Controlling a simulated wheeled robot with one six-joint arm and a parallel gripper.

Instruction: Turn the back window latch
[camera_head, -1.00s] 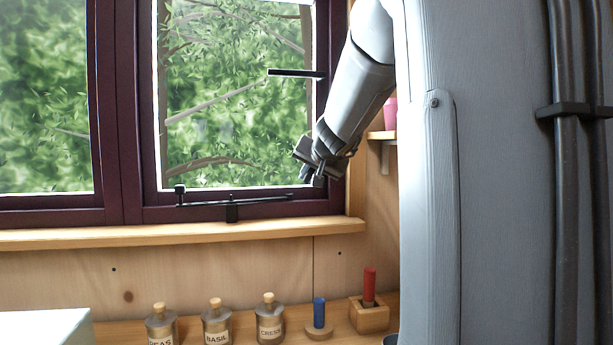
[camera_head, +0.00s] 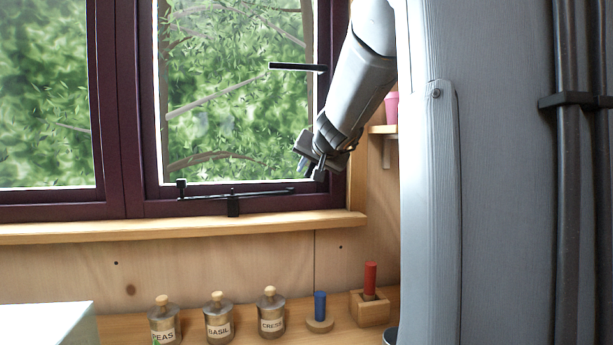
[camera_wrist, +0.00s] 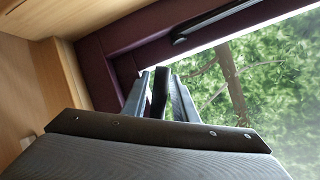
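The latch I see is a black handle (camera_head: 297,67) on the right side of the right window sash. It points left, nearly level, across the pane. My gripper (camera_head: 305,156) is below this handle, in front of the sash's lower right corner, and looks apart from it. In the wrist view my fingers (camera_wrist: 158,88) point toward the dark purple window frame (camera_wrist: 120,50), with a narrow gap between them. They look open and hold nothing that I can make out. I cannot pick out the latch handle in the wrist view.
A black stay bar (camera_head: 236,195) runs along the sash bottom; it also shows in the wrist view (camera_wrist: 212,22). The wooden sill (camera_head: 180,232) is below. Labelled jars (camera_head: 218,325), a blue peg (camera_head: 320,307) and a red peg (camera_head: 370,280) stand on the counter. A shelf holds a pink cup (camera_head: 391,107).

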